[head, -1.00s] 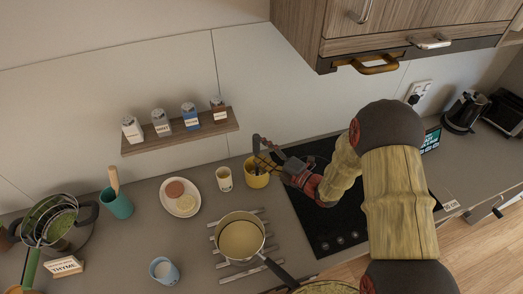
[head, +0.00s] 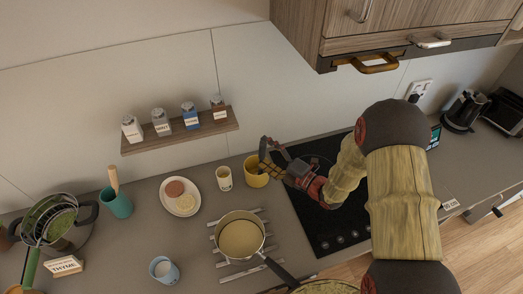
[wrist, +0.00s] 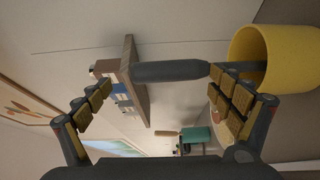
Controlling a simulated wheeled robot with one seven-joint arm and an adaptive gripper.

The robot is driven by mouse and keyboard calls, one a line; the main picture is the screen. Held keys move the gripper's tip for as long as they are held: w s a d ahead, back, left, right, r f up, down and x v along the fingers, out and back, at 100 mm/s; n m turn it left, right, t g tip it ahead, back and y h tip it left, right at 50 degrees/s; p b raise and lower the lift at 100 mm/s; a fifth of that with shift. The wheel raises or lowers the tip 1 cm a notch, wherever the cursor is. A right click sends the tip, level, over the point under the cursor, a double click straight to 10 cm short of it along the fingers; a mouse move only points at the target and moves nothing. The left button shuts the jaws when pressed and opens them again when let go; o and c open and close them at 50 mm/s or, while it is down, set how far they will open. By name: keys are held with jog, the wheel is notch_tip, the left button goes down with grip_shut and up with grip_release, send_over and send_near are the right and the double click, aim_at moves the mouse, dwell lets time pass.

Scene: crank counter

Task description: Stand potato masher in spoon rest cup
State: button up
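A yellow cup (head: 255,177) stands on the counter left of the black hob; it also shows at the right of the wrist view (wrist: 275,58). A dark grey handle (wrist: 170,71), seemingly the potato masher's, lies along the cup's axis in the wrist view, with its thin stem running to the cup's mouth behind one finger. The masher's head is hidden. My gripper (head: 272,156) is just right of and above the cup. In the wrist view its padded fingers (wrist: 160,88) are wide apart, with the handle beyond them and not clamped.
A cream cup (head: 224,179) stands left of the yellow cup. A pot (head: 240,238) sits on a metal trivet in front. A teal cup (head: 117,205) with a wooden utensil, a plate (head: 166,207) and a blue mug (head: 163,270) are further left. A spice shelf (head: 180,133) hangs behind.

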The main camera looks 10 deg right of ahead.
jog(key=v, duration=1)
jog(key=shift+s+d, duration=0.2)
dwell(0.6)
